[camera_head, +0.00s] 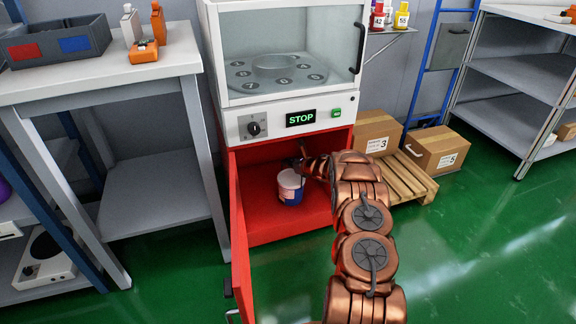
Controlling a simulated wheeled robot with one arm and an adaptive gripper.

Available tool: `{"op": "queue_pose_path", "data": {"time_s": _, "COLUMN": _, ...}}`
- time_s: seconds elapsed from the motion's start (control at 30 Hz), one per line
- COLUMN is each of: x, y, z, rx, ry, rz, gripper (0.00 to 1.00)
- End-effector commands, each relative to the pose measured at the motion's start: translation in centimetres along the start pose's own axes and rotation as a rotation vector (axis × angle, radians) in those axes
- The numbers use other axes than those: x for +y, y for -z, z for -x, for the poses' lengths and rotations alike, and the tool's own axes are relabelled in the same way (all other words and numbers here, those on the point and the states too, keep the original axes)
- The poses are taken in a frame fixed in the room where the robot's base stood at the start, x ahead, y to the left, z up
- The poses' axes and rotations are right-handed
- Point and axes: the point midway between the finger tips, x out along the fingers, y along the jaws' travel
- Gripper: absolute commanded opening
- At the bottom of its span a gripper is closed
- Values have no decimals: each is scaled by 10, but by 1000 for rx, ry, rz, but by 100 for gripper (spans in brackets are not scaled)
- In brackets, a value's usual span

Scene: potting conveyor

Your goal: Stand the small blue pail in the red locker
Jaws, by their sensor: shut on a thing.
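The red locker (274,232) is the open lower part of a white machine. Its red door (241,250) stands open toward me on the left. My gripper (301,164) reaches into the locker from the right and is shut at the pail's upper edge. The fingertips are small and dark here, partly lost against the locker's shaded inside.
Above the locker are a panel with a STOP display (301,118) and a glass-fronted chamber (290,55). A grey table (110,75) stands at left. Green floor is clear in front.

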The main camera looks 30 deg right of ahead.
Motion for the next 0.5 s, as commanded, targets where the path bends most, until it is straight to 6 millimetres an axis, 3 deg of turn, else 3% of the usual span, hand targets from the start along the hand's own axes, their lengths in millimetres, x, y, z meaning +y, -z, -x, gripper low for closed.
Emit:
{"op": "queue_pose_path", "data": {"time_s": 0.3, "x": 0, "y": -1, "z": 0, "rx": -4, "ry": 1, "rz": 1, "gripper": 0}}
{"op": "queue_pose_path", "data": {"time_s": 0.33, "x": 0, "y": -1, "z": 0, "rx": -2, "ry": 0, "rz": 1, "gripper": 17}}
{"op": "queue_pose_path", "data": {"time_s": 0.5, "x": 0, "y": 0, "z": 0, "rx": -1, "ry": 0, "rz": 0, "gripper": 35}}
